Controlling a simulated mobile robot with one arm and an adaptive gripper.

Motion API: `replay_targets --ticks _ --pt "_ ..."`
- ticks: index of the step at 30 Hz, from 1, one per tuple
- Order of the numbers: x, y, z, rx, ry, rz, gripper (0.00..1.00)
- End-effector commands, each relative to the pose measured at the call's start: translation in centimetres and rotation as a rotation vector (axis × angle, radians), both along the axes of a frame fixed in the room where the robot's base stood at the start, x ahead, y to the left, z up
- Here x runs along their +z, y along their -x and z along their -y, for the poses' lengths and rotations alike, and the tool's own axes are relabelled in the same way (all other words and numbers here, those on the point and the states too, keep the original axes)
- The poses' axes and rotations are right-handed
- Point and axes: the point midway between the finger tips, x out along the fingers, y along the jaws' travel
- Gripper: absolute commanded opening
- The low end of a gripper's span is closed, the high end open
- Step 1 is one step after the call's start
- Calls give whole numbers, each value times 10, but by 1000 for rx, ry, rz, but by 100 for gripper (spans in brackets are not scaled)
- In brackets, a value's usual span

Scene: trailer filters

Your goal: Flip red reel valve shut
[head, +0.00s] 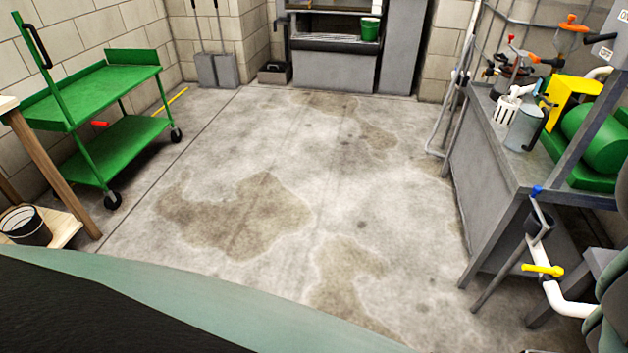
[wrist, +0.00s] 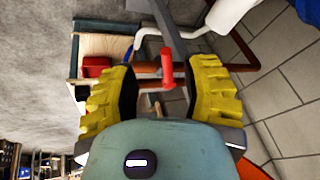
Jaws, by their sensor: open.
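A red valve handle (wrist: 167,66) shows in the wrist view, on a reddish-brown pipe (wrist: 150,84). My gripper (wrist: 165,78) has two yellow ribbed fingers. They are spread apart, one to the left and one to the right of the red handle. The handle appears between the fingertips, with gaps on both sides. Its exact depth relative to the fingertips cannot be told. My gripper does not show in the head view, and I cannot make out this handle there.
In the wrist view, a white pipe (wrist: 226,14) and grey bar (wrist: 168,22) lie beyond the fingers, with a red box (wrist: 97,67) at left. In the head view, a grey workbench (head: 500,160) stands right, a green cart (head: 108,92) left. The floor between is clear.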

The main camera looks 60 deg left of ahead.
Motion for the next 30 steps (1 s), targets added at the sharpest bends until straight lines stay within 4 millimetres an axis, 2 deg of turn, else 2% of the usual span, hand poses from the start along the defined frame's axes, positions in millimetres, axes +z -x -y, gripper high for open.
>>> replay_targets --ticks 7,15,21,25,30 --pt "1 5 -12 -12 -9 4 46" --pt "1 8 -61 -4 -7 3 46" --pt "2 12 -89 -4 -6 4 46" --pt "2 13 -99 -6 -6 2 46" --pt "2 15 -102 -8 -5 1 46"
